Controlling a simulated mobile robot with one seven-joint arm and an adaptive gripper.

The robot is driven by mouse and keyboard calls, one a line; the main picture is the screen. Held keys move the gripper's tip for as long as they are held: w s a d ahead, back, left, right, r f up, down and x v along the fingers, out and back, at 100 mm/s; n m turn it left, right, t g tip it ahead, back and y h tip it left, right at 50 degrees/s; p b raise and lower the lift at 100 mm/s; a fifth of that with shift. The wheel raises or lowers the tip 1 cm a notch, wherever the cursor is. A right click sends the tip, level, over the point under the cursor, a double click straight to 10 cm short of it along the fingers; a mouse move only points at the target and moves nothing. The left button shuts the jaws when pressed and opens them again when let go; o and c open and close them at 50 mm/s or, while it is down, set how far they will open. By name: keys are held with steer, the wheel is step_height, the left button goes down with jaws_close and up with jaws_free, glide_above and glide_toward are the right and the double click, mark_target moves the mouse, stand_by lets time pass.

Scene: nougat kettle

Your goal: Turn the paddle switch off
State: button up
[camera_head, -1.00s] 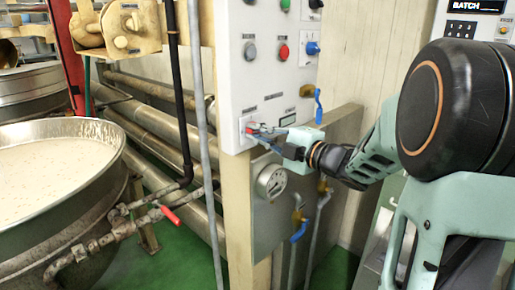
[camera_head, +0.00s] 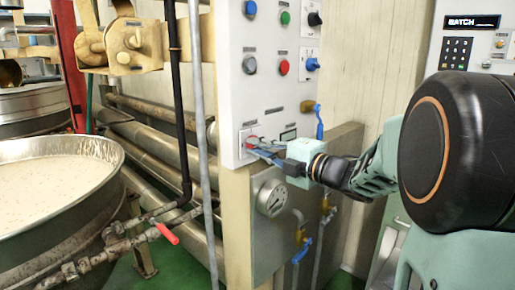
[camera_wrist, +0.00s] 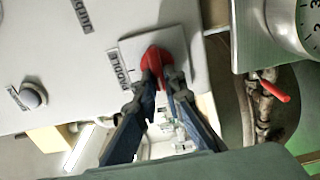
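The paddle switch (camera_wrist: 154,60) is a red lever on a white square plate labelled "PADDLE" in the wrist view. In the head view, the switch (camera_head: 249,142) is at the lower left of the white control panel, partly hidden by my fingers. My gripper (camera_wrist: 160,82) has its two blue-and-dark fingers drawn close together, one on each side of the lever's narrow end. They appear shut on it, though exact contact is hard to see. In the head view my gripper (camera_head: 260,148) reaches the switch from the right.
The control panel (camera_head: 234,105) carries several coloured buttons and knobs. A blue-handled valve (camera_head: 319,122) is at its right edge. A pressure gauge (camera_head: 271,197) sits below. A grey vertical pipe (camera_head: 203,150) and a large kettle (camera_head: 108,190) stand left.

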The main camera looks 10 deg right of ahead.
steer(key=o, duration=0.4)
steer(key=shift+o, duration=0.2)
steer(key=v, duration=1.2)
